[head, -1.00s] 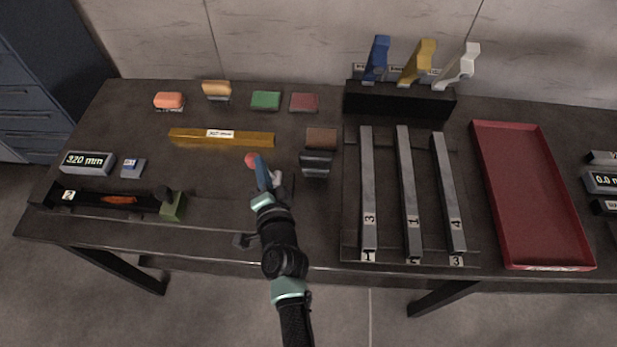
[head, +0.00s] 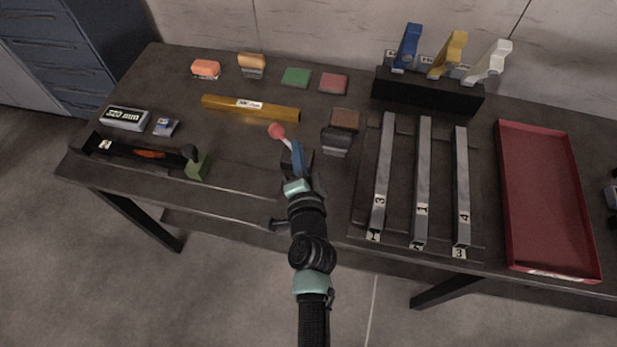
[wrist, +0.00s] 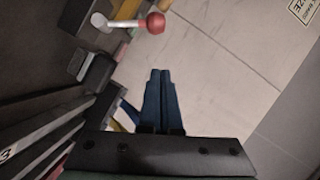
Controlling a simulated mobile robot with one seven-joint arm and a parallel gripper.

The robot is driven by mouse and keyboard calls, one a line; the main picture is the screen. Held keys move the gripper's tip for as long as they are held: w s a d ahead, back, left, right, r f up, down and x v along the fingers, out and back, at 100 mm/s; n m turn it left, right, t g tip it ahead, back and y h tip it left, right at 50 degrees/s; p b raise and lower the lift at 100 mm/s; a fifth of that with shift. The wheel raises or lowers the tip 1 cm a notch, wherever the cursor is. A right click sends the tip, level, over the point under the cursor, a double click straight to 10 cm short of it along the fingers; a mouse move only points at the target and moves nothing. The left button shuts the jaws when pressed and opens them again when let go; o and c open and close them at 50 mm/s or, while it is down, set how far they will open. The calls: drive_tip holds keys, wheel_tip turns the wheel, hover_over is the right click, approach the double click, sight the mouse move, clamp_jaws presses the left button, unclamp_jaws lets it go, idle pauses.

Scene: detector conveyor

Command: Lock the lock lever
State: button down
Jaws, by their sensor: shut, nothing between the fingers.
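The lock lever (head: 277,131) has a red ball on a pale rod and stands near the front middle of the table. In the wrist view its red ball (wrist: 155,22) and rod show at the top, beyond my fingertips. My gripper (head: 297,143) is shut and empty, with its blue fingers close to the lever's right in the head view. The fingers also show side by side in the wrist view (wrist: 160,72), apart from the ball. The lever's lower end and mount are largely hidden behind my gripper in the head view.
A yellow bar (head: 250,108) lies behind the lever. A dark block (head: 336,142) stands to its right. Beyond are several long grey bars (head: 422,185) and a red tray (head: 545,200). A black fixture with a green end (head: 197,166) lies at the left.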

drive_tip(key=shift+s+r+b, duration=0.15)
drive_tip(key=shift+s+r, duration=0.1)
drive_tip(key=shift+s, duration=1.25)
drive_tip(key=shift+s+r+b, duration=0.15)
drive_tip(key=shift+s+r, duration=0.05)
drive_tip(key=shift+s, duration=1.25)
drive_tip(key=shift+r, duration=0.1)
drive_tip(key=w+a+r+n+t+y, duration=0.1)
drive_tip(key=w+r+n+t, duration=0.25)
drive_tip(key=r, duration=1.15)
drive_tip(key=w+a+r+n+t+y, duration=0.1)
drive_tip(key=w+r+n+t, duration=0.2)
drive_tip(key=r, duration=1.2)
drive_tip(key=s+r+n+t+h, duration=0.1)
drive_tip(key=s+r, duration=0.3)
drive_tip(key=r, duration=0.5)
drive_tip(key=s+d+r+n+t+h, duration=0.1)
drive_tip(key=s+r+n+t, duration=0.1)
drive_tip(key=s+r, duration=0.3)
drive_tip(key=s+d+r+n+t+h, duration=0.1)
drive_tip(key=s+r, duration=0.4)
drive_tip(key=r, duration=0.8)
drive_tip(key=shift+r+n+t, duration=0.4)
drive_tip(key=shift+n+t, duration=0.05)
drive_tip(key=shift+n, duration=0.2)
